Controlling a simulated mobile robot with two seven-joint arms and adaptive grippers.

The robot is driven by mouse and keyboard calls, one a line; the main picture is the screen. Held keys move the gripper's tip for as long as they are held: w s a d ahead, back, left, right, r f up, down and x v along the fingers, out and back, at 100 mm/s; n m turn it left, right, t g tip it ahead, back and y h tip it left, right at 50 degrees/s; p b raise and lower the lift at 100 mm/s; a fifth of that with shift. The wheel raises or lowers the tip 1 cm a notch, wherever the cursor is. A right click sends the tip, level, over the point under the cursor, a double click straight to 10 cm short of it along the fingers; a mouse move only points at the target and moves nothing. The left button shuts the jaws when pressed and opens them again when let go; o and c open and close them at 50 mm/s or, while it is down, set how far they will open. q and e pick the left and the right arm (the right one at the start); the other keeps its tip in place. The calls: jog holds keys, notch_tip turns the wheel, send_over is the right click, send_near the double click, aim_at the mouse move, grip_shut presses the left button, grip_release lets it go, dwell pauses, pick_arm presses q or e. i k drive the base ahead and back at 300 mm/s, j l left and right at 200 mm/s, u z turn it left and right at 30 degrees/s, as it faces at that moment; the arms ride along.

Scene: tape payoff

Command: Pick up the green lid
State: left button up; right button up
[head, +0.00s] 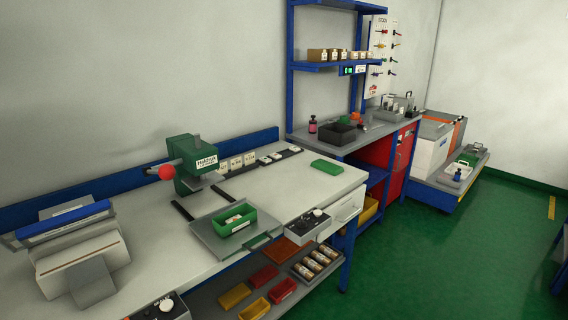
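A flat green lid (327,166) lies on the right part of the light worktop, behind the control box and apart from other things. A green open box (234,221) with small pale contents sits on a grey sliding plate (207,235) in front of the green press. Whether the lid fits this box cannot be told. Neither of my grippers shows in the head view.
The green press (195,165) with a red ball handle (166,172) stands left of the lid. White blocks (236,163) line the back. The worktop (290,190) around the lid is clear. A blue-framed bench (352,140) stands beyond.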

aim_at(332, 169)
jog(key=i+l+u, duration=0.4)
jog(key=l, duration=0.15)
jog(key=l+u, duration=0.15)
jog(key=i+l+u, duration=0.1)
jog(key=l, duration=0.4)
jog(key=i+l, duration=0.2)
jog(key=l, duration=0.3)
jog(key=i+l+u, duration=0.15)
jog(key=l, duration=0.8)
jog(key=i+u, duration=0.05)
jog(key=i, duration=0.05)
